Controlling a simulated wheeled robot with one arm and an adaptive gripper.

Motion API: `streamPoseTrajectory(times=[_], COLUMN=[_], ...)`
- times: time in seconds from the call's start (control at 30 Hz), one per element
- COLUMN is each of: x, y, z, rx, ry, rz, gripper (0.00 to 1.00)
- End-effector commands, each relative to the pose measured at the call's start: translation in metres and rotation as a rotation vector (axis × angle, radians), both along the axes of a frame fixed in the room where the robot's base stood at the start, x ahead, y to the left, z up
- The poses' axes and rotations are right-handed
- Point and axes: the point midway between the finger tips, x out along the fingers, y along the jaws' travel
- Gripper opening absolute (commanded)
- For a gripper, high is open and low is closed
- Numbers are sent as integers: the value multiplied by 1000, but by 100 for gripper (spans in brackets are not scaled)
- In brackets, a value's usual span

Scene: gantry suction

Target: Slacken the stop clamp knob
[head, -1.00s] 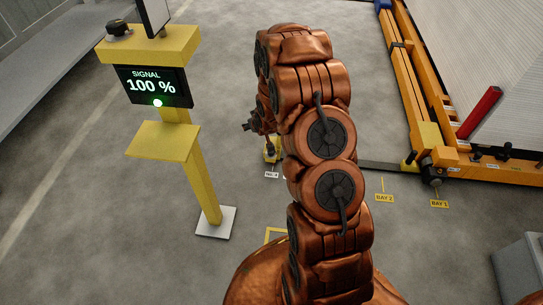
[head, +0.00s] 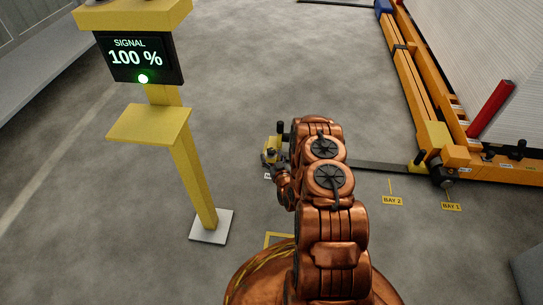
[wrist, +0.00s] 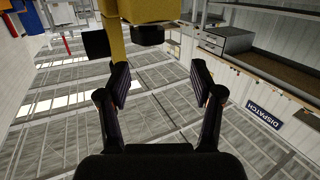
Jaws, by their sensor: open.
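The stop clamp (head: 271,143) is a small yellow block on the floor in the head view, at the left end of a dark flat rail, with dark parts on it. In the wrist view a yellow body (wrist: 150,10) stands at the top, with a dark round knob (wrist: 147,35) on it. The knob is beyond the fingertips and roughly between them, a little left of centre. My gripper (wrist: 160,72) is open and nothing is between its fingers.
A yellow signal post (head: 190,170) with a screen (head: 139,58) reading 100 % and a green light stands at left. An orange gantry frame (head: 435,110) is at right. The dark rail (head: 385,165) runs along the floor. Bay labels (head: 392,200) mark open grey floor.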

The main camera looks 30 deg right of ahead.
Motion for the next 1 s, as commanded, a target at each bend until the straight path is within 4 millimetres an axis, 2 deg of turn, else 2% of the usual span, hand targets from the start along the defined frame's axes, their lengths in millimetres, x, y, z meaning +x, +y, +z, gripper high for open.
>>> streamPoseTrajectory(times=[0.03, 0.13, 0.37, 0.47, 0.8, 1.0], x=[-7, -17, -24, -16, 30, 45], y=[-1, -2, -4, -6, -20, -25], z=[-14, -23, -28, -28, -28, -27], rx=[1, -1, -6, -7, -8, -6], ry=[-21, -64, -111, -115, -117, -114], rz=[-11, -27, -43, -43, -42, -43], gripper=[66, 66, 66, 66, 66, 66])
